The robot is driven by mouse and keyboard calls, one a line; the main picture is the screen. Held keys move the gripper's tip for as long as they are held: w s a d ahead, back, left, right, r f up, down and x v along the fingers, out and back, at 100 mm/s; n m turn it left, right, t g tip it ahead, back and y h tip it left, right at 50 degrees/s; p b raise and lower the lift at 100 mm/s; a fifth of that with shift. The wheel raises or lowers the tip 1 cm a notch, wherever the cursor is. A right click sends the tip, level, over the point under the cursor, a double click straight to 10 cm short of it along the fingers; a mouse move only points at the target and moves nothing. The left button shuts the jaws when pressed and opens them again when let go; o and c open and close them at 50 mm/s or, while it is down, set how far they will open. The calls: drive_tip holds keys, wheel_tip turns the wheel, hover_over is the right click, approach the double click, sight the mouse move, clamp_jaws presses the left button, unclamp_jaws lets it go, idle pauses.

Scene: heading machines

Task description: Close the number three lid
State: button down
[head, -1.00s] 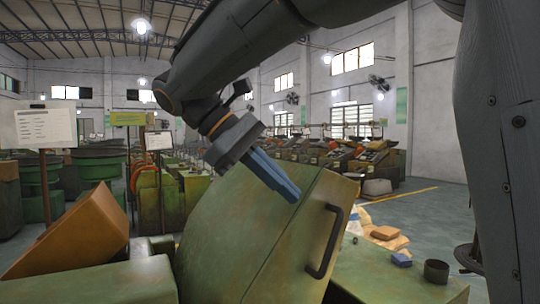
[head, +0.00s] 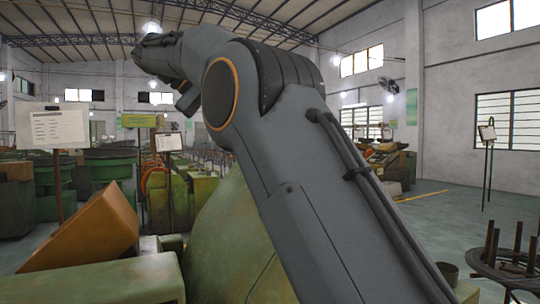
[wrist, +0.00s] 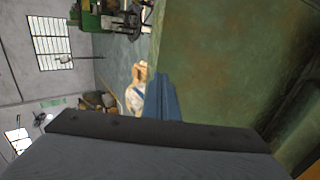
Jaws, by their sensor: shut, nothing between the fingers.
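A large worn green lid or cover (head: 228,240) stands tilted in the lower middle of the head view. My arm crosses in front of it and hides its right side and handle. No number shows on it. The lid also fills the upper right of the wrist view (wrist: 215,60). My gripper (wrist: 163,95) shows its blue fingers in the wrist view, shut and empty, overlapping the lid's edge in the picture; I cannot tell whether they touch. The head view does not show the fingers.
An orange-brown tilted chute (head: 85,235) and a green machine body (head: 110,282) stand at the left, near a white sign (head: 52,127). A dark round stand with upright posts (head: 505,262) is at the lower right. Open grey floor (head: 440,215) lies behind it.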

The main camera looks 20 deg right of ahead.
drive_tip(key=p+x, duration=0.4)
drive_tip(key=x, duration=0.8)
drive_tip(key=shift+d+f, duration=0.1)
drive_tip(key=shift+d, duration=0.25)
drive_tip(key=shift+w+d+f, duration=0.1)
drive_tip(key=shift+d+f, duration=0.25)
drive_tip(key=shift+f, duration=0.05)
